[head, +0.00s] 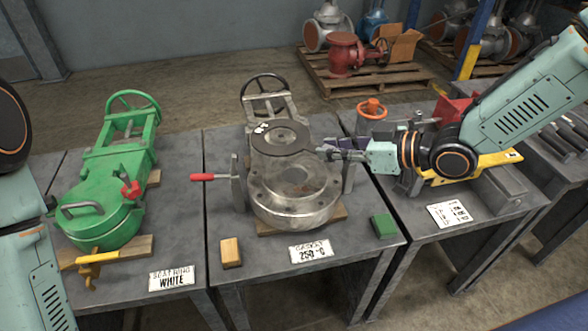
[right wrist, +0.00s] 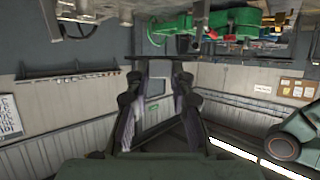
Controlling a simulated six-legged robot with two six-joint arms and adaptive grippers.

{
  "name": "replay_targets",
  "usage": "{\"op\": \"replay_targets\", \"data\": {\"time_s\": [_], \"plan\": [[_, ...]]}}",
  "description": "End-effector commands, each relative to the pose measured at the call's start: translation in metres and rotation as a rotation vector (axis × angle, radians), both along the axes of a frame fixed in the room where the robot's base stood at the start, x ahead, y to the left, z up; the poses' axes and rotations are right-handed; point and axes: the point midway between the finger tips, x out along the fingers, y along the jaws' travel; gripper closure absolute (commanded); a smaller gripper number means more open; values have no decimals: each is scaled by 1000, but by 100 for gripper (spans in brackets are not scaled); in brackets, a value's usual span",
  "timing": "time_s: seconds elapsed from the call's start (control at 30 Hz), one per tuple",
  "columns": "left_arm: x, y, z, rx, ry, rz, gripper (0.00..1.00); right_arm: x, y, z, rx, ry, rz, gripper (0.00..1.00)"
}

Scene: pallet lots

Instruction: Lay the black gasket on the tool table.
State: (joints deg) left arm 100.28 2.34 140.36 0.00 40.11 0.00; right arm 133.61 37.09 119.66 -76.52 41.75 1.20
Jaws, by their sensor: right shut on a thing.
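The black gasket (head: 295,146) is a flat dark ring over the grey metal valve (head: 290,200) on the middle table. My right gripper (head: 322,152) reaches in from the right and is shut on the gasket's right edge. I cannot tell whether the gasket touches the valve beneath. In the right wrist view, a thin dark edge (right wrist: 160,60) spans the tips of the right gripper (right wrist: 158,75). A grey table on the right (head: 480,225) carries a vise and tools and seems to be the tool table. My left gripper is out of view; only left arm links show.
A green valve (head: 105,215) stands on the left table. The middle table holds a red-handled clamp (head: 205,177), a tan block (head: 231,252), a green block (head: 384,225) and a gasket label (head: 310,252). A white sheet (head: 449,214) lies at the right table's front.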

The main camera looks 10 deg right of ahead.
Motion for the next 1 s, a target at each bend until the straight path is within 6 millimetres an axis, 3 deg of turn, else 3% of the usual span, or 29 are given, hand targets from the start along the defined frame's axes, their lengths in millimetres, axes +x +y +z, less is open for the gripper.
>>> {"op": "replay_targets", "data": {"time_s": [0.07,0.3,0.57,0.8,1.0], "plan": [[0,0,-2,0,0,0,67,4,0,-3,1,-2,-8,100],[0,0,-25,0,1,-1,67,5,1,-48,3,0,-14,100],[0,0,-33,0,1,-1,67,5,1,-67,3,-3,-12,100],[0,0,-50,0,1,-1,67,4,0,-99,3,-1,-10,100],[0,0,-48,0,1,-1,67,4,-1,-98,3,-3,-10,100]]}}
